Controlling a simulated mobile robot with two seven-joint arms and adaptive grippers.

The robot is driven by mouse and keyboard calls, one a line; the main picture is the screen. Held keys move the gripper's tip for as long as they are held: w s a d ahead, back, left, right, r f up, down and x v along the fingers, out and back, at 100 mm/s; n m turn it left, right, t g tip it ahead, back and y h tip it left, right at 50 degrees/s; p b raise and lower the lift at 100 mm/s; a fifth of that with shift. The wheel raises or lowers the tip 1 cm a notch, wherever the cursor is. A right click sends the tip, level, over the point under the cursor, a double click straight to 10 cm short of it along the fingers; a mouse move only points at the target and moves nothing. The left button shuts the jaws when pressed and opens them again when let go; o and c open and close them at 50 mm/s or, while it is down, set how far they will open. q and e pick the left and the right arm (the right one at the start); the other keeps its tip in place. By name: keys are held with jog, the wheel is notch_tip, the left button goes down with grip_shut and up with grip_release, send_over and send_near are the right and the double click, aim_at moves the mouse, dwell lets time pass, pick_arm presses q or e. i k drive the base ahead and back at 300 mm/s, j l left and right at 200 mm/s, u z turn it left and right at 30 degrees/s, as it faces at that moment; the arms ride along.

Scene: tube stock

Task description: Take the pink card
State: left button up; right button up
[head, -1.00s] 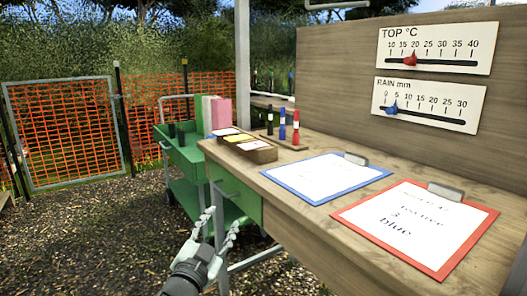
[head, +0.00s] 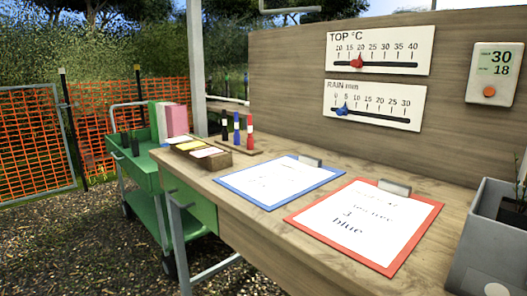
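A small wooden card box (head: 221,161) stands at the left end of the wooden bench. Its slots hold a pale card (head: 207,152) at the near end, a yellow card (head: 190,146) in the middle and another light card (head: 178,139) at the far end. At this size I cannot tell for sure which of the pale cards is pink. Neither of my grippers is in view.
A red-framed clipboard (head: 432,207) and a blue-framed clipboard (head: 231,191) lie on the bench. Coloured tubes (head: 237,131) stand behind the box. A green cart (head: 145,175) with pastel folders is left. A grey planter (head: 480,240) stands right.

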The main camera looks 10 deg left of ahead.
aim_at(199, 154)
jog(key=i+j+z, duration=0.15)
jog(key=j+z, duration=1.05)
jog(key=j, duration=0.9)
